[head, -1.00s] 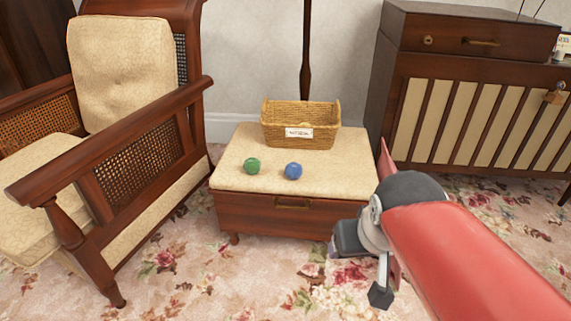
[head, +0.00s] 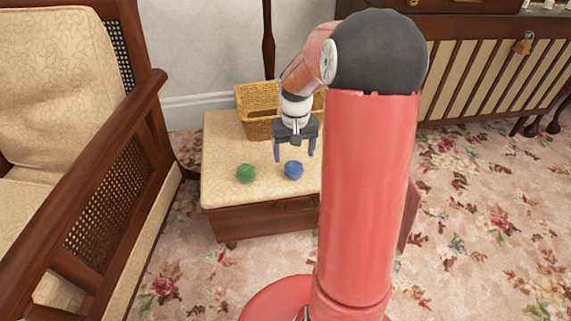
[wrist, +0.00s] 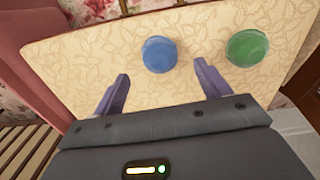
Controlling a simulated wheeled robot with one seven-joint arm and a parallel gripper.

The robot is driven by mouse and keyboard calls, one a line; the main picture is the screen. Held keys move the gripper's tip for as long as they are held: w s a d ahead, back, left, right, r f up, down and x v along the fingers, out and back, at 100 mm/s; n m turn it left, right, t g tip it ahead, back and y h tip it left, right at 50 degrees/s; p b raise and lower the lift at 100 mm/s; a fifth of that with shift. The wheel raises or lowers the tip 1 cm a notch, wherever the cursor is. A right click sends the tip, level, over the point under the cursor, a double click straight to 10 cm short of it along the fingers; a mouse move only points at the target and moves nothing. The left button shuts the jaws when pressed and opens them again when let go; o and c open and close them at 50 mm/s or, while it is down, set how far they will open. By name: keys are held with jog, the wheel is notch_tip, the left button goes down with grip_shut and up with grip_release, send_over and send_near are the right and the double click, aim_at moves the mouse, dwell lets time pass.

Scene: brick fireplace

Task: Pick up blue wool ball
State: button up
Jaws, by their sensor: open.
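The blue wool ball (head: 293,170) lies on the cream cushioned top of a low wooden footstool (head: 225,160), right of a green ball (head: 245,173). My gripper (head: 295,155) is open and empty, pointing down, with its fingers above and just behind the blue ball in the head view. In the wrist view the blue ball (wrist: 159,54) lies beyond the fingertips, between the lines of the two fingers, and nothing touches it. The green ball (wrist: 247,47) shows to its right there, outside the fingers.
A wicker basket (head: 252,97) stands at the back of the footstool, partly hidden behind my arm. A wooden armchair (head: 120,180) stands close on the left. A slatted cabinet (head: 470,85) stands behind on the right. Floral carpet (head: 480,240) on the right is clear.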

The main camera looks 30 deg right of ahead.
aim_at(294, 165)
jog(key=f, duration=0.4)
jog(key=f+b, duration=0.1)
jog(key=f, duration=0.1)
jog(key=shift+s+f, duration=0.1)
jog(key=shift+s, duration=0.2)
jog(key=c, duration=1.1)
